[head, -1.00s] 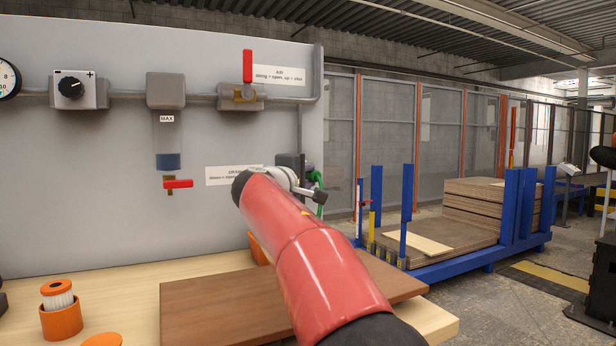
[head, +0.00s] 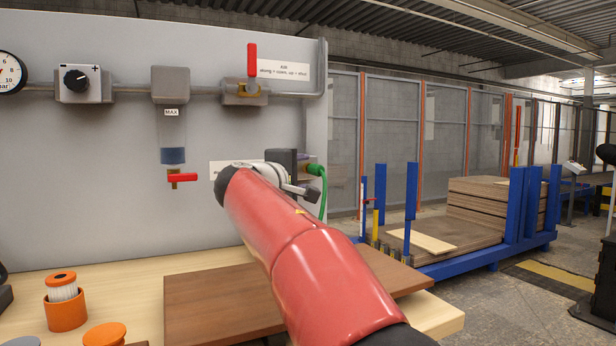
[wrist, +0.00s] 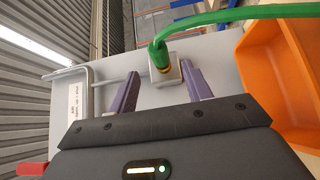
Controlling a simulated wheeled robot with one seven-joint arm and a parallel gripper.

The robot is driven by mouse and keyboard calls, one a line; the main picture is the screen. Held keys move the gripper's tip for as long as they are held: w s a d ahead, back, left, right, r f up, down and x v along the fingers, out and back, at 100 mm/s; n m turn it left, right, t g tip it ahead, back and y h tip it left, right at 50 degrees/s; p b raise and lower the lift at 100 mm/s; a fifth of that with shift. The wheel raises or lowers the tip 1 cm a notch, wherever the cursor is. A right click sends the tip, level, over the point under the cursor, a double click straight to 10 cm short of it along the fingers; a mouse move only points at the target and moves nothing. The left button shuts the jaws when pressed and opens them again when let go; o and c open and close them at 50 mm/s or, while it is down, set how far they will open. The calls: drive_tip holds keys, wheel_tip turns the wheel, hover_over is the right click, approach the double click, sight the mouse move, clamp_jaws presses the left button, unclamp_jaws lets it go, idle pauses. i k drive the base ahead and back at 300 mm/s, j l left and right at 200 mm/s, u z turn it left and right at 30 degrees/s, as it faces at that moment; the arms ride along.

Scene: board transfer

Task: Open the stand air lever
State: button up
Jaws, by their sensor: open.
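In the wrist view a red end, probably this lever's (wrist: 32,169), shows at the lower left. My gripper (wrist: 160,88) is open, with two purple fingers apart. In the wrist view a green hose (wrist: 215,20) with a brass fitting on a grey block appears just beyond and between the fingertips. In the head view my red arm partly hides my gripper, below and right of the lever.
A second red lever (head: 182,177) lies level under the filter bowl (head: 172,135). A knob (head: 77,80) and gauge are further left. An orange bin (wrist: 285,85) is at right in the wrist view. A brown board (head: 215,300) lies on the bench below.

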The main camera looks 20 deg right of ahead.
sight(252, 47)
drive_tip(key=k, duration=1)
